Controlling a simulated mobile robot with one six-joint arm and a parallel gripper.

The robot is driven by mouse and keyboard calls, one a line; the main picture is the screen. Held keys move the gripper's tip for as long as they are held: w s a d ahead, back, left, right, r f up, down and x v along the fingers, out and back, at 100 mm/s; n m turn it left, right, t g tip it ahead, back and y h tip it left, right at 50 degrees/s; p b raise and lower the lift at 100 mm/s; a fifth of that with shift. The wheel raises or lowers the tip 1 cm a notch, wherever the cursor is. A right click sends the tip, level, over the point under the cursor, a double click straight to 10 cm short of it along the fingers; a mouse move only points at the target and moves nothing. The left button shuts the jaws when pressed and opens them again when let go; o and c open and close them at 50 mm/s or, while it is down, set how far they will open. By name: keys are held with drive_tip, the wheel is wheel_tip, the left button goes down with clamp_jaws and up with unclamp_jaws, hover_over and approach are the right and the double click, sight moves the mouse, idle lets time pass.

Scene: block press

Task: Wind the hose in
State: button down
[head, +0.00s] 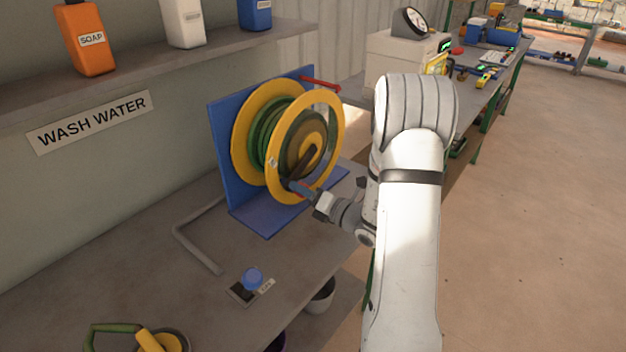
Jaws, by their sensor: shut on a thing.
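The hose reel (328,122) has two yellow discs and stands on a blue bracket (222,150) on the bench. Green hose (262,135) is wound between the discs. A dark crank arm (303,162) runs from the hub down to the left on the front disc. My gripper (293,185) is at the low end of the crank, in front of the disc, and is shut on the crank handle. The fingers and the handle are small and partly hidden. A red rod (320,83) sticks out at the bracket's top right.
A bent grey pipe (190,244) and a blue knob on a small box (252,278) are on the grey bench (130,260). A green-and-yellow tool (160,340) lies at the front left. Bottles (88,40) stand on the shelf above. Open floor (540,220) is at right.

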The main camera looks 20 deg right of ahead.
drive_tip(key=shift+s+a+r+m+p, duration=0.15)
drive_tip(key=shift+a+r+m+p, duration=0.05)
drive_tip(key=shift+r+m+p, duration=0.55)
drive_tip(key=shift+s+a+r+m+p, duration=0.1)
drive_tip(key=shift+a+r+m+p, duration=0.1)
drive_tip(key=shift+r+m+p, duration=0.5)
drive_tip(key=shift+f+p, duration=0.2)
drive_tip(key=shift+p, duration=0.1)
drive_tip(key=c, duration=1)
unclamp_jaws()
drive_tip(key=shift+f, duration=0.1)
drive_tip(key=shift+s+d, duration=0.1)
drive_tip(key=shift+s, duration=0.05)
drive_tip(key=b+v, duration=0.1)
drive_tip(key=v, duration=0.6)
drive_tip(key=shift+s, duration=0.15)
drive_tip(key=shift+o, duration=0.2)
drive_tip(key=shift+f, duration=0.1)
